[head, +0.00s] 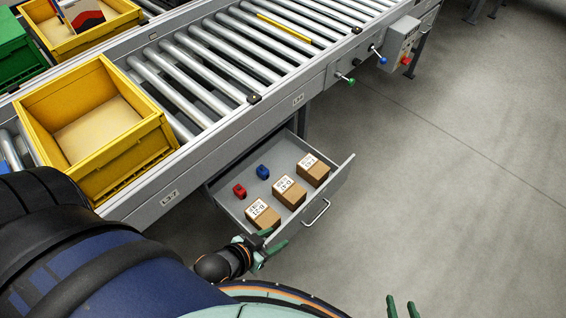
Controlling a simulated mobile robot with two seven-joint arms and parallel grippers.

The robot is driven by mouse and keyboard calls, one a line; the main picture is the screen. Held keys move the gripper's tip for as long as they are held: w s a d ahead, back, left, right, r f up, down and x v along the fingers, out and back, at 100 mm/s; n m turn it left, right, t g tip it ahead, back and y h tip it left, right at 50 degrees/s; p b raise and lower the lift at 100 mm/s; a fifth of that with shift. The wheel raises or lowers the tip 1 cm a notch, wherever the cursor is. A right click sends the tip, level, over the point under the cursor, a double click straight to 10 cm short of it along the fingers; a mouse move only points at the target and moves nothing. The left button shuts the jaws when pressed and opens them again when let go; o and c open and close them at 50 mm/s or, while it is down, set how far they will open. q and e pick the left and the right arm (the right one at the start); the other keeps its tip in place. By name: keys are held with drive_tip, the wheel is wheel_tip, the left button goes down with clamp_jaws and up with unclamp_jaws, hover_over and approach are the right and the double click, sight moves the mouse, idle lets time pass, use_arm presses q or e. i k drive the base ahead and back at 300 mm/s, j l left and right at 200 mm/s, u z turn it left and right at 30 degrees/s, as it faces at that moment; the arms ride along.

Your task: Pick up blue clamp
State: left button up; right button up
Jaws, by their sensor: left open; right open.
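A small blue clamp (263,172) lies in an open grey drawer (231,208) under the conveyor, toward the drawer's back. My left gripper (269,247) is open at the drawer's front left edge, near a cardboard box and apart from the blue clamp. Nothing shows between its fingers. My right gripper (402,305) shows only its two green fingertips at the bottom edge of the view. It is open, over the floor, well to the right of the drawer.
A red clamp (239,191) lies left of the blue one. Three labelled cardboard boxes, such as the middle one (290,192), line the drawer's front side. The roller conveyor (235,60) overhangs the drawer's back. A yellow crate (155,143) stands on it. Floor at right is clear.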

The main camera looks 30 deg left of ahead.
sight(263, 172)
drive_tip(key=i+l+z, duration=0.3)
drive_tip(key=l, duration=0.15)
drive_tip(key=i+l+z, duration=0.15)
drive_tip(key=l+z, duration=0.2)
drive_tip(key=i+l+u, duration=0.2)
drive_tip(key=i, duration=0.35)
drive_tip(key=i+l+u, duration=0.2)
drive_tip(key=i+l, duration=0.2)
drive_tip(key=i+u, duration=0.25)
drive_tip(key=u, duration=0.2)
drive_tip(key=i+l+u, duration=0.1)
drive_tip(key=u, duration=0.35)
drive_tip(key=i+l+u, duration=0.2)
drive_tip(key=u, duration=0.25)
drive_tip(key=i+u, duration=0.15)
drive_tip(key=u, duration=0.3)
drive_tip(key=i+l+u, duration=0.1)
drive_tip(key=u, duration=0.35)
drive_tip(key=i+l+u, duration=0.1)
drive_tip(key=u, duration=0.35)
drive_tip(key=l+u, duration=0.25)
drive_tip(key=u, duration=0.2)
drive_tip(key=i+l+u, duration=0.1)
drive_tip(key=l+u, duration=0.15)
drive_tip(key=u, duration=0.2)
drive_tip(key=l+u, duration=0.2)
drive_tip(key=u, duration=0.25)
